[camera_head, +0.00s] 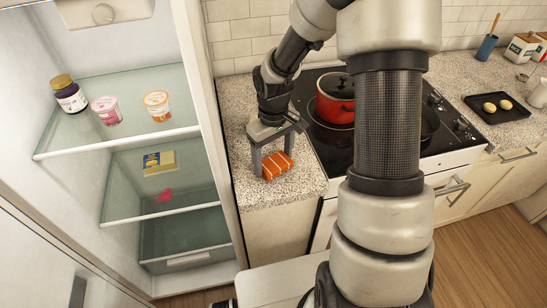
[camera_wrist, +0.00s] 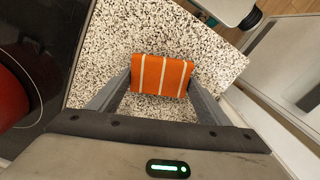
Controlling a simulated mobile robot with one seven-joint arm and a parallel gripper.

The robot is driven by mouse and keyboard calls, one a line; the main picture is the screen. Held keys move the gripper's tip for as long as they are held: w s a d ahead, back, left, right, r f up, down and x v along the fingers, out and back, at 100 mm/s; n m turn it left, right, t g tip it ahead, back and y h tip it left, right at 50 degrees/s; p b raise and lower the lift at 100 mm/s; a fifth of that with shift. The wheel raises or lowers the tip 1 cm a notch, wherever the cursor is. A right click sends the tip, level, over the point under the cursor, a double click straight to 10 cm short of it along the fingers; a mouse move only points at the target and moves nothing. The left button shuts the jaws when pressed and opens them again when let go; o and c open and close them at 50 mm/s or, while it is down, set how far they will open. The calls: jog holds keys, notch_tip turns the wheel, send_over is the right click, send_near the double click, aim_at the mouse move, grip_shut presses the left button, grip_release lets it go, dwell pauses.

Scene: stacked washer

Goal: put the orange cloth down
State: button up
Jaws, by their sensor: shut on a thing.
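The orange cloth (camera_head: 277,165) has white stripes and is folded into a small block. It is at the speckled counter (camera_head: 240,188) between the fridge and the stove; I cannot tell whether it touches the surface. My gripper (camera_head: 274,166) points down at it, with one finger on each side. In the wrist view the cloth (camera_wrist: 161,75) spans the space between the two fingertips of my gripper (camera_wrist: 160,84), and the gripper is shut on it. The bare counter (camera_wrist: 120,40) shows around the cloth.
The open fridge (camera_head: 120,75) on the left holds a jar (camera_head: 68,94), two cups and a yellow packet (camera_head: 159,162). A red pot (camera_head: 335,100) stands on the stove (camera_head: 440,140) to the right. The counter front by the cloth is bare.

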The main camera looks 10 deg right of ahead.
jog(key=shift+f, duration=0.2)
jog(key=o, duration=1.1)
jog(key=shift+r, duration=0.1)
